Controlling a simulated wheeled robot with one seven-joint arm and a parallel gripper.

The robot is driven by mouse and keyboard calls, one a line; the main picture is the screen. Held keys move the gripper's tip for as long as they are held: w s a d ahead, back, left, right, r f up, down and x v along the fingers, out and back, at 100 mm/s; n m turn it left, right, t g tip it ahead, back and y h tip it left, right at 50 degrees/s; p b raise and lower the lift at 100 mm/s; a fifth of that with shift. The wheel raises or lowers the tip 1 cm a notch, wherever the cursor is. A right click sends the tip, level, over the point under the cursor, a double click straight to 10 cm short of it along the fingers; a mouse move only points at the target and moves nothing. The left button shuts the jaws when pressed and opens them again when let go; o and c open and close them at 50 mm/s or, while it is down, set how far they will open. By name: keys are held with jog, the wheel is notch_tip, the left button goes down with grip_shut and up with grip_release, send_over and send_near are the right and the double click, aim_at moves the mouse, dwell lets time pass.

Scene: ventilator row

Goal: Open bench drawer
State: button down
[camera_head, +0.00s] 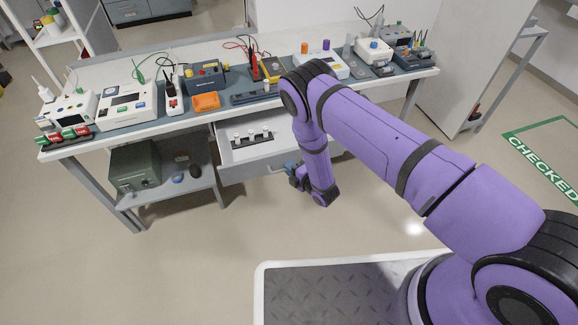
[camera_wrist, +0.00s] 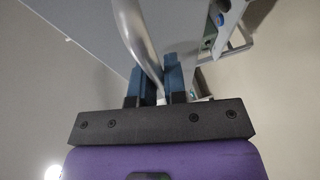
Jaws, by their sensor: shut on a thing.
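The bench drawer (camera_head: 238,173) is under the bench top and stands pulled out, with its inside in view. A small rack with several white-topped items (camera_head: 251,138) lies inside it. The metal bar handle (camera_wrist: 131,32) on the drawer front shows in the wrist view. My gripper (camera_wrist: 161,84) has its blue fingers on either side of the handle and is shut on it. In the head view my gripper (camera_head: 292,170) is at the drawer front, partly hidden by my wrist. My arm hides the right part of the drawer.
The bench top (camera_head: 170,125) carries several devices, an orange tray (camera_head: 206,102) and a row of red and green items (camera_head: 64,136). A green-grey box (camera_head: 134,168) stands on the lower shelf at left. A white cabinet (camera_head: 440,70) stands at right. The floor before the drawer is clear.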

jog(key=shift+s+d, duration=0.15)
jog(key=shift+s, duration=0.35)
jog(key=c, duration=1.2)
grip_release()
jog(key=v, duration=1)
jog(key=shift+s+d, duration=0.25)
jog(key=shift+s, duration=0.05)
